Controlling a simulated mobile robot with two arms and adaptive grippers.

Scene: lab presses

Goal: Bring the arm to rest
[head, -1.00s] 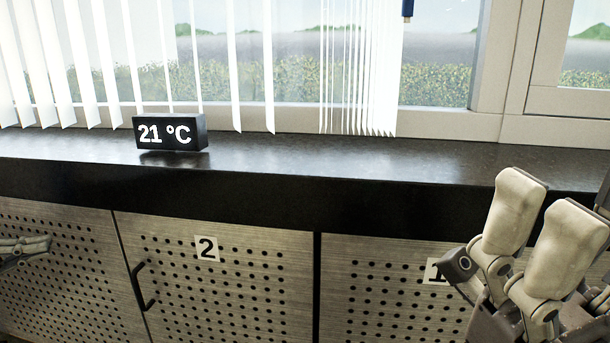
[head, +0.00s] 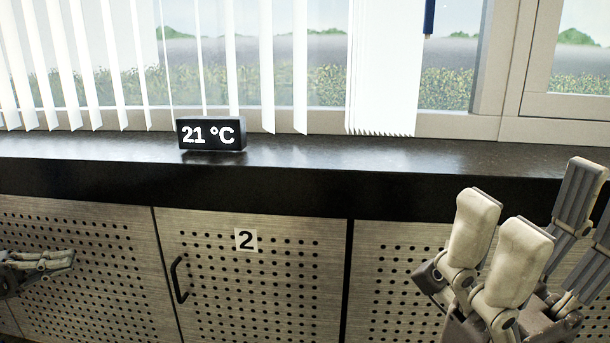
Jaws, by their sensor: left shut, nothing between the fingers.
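My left gripper (head: 66,257) reaches in at the left edge, in front of the perforated cabinet front. Its fingers lie together, shut and empty. My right gripper (head: 535,215) stands large at the lower right, fingers pointing up, with a gap between the pale fingers and the dark ribbed finger. It is open, with nothing seen between the fingers. Its lower part is cut off by the frame. Neither gripper visibly holds anything.
A dark counter (head: 310,160) runs across under the window. A black display reading 21 °C (head: 212,134) stands on it, with bare surface to its right. Below are perforated cabinet doors, one marked 2 (head: 246,239) with a black handle (head: 178,280). White blinds (head: 385,70) hang above.

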